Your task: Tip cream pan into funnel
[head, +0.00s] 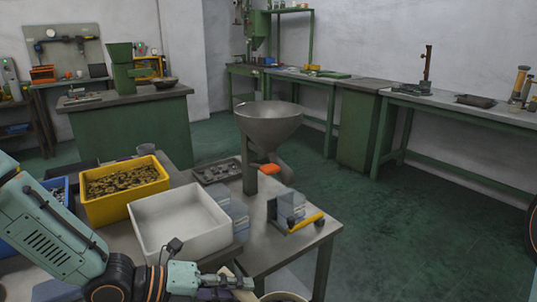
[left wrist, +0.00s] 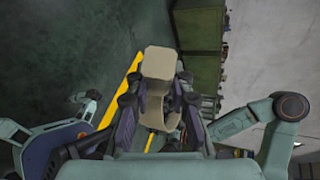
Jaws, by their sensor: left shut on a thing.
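The grey metal funnel (head: 268,122) stands on a post at the far side of the near table, its wide mouth facing up. My left gripper (head: 238,283) is low in the head view, in front of the table and well below the funnel. It is shut on a cream-coloured thing, which shows between the fingers in the left wrist view (left wrist: 158,63) and looks like the cream pan. Its full shape is hidden by the gripper.
The near table holds a yellow bin (head: 122,205) of dark parts, a large off-white bin (head: 178,240), a grey tray (head: 217,171) and a yellow-handled fixture (head: 297,212). A round rim (head: 284,296) is cut off below. Green floor right of the table is clear.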

